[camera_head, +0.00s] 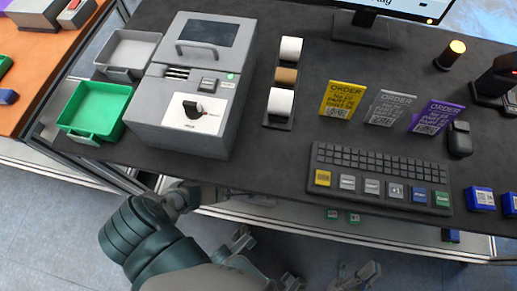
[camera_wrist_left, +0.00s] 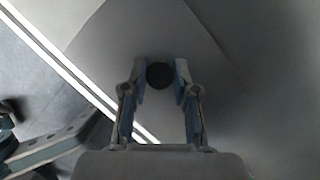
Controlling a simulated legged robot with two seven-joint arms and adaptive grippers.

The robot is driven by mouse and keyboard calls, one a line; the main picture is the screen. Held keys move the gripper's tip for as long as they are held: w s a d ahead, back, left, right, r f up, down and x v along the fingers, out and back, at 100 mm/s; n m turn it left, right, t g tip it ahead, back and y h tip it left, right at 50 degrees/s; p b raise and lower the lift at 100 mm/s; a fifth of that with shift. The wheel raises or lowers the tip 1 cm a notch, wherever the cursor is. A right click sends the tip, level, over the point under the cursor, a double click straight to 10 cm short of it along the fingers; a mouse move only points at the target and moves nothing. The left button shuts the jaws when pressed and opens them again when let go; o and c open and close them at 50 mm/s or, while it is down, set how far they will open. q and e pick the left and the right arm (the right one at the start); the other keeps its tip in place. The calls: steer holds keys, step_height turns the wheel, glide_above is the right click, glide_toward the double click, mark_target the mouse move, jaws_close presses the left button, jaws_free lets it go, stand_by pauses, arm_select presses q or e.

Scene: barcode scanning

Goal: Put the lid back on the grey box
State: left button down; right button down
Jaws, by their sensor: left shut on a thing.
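A large grey box-shaped machine (camera_head: 188,92) stands upright on the dark table, with a dark panel and a handle on top and a black knob on its front. In the left wrist view, my left gripper (camera_wrist_left: 159,78) has its fingers on either side of a dark round knob (camera_wrist_left: 159,75) and is shut on it. A wide pale grey surface (camera_wrist_left: 150,35) fills the view behind the knob; I cannot tell whether it is the lid. In the head view I cannot make out the left fingertips. My right gripper (camera_head: 358,272) is below the table's front edge, fingers apart and empty.
A grey tray (camera_head: 112,72) and a green tray (camera_head: 98,132) stand left of the machine. A roll holder (camera_head: 278,120), order cards (camera_head: 342,99) and a keyboard (camera_head: 380,172) are to its right. Small blue boxes (camera_head: 481,198) sit at the right edge.

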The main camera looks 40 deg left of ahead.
arm_select(q)
steer(key=shift+d, duration=0.1)
stand_by(0.3)
steer(key=shift+a, duration=0.25)
steer(key=shift+d+f+p, duration=0.1)
steer(key=shift+f+p, duration=0.1)
steer(key=shift+p, duration=0.15)
stand_by(0.8)
stand_by(0.6)
stand_by(0.4)
steer(key=shift+c, duration=1.6)
jaws_free()
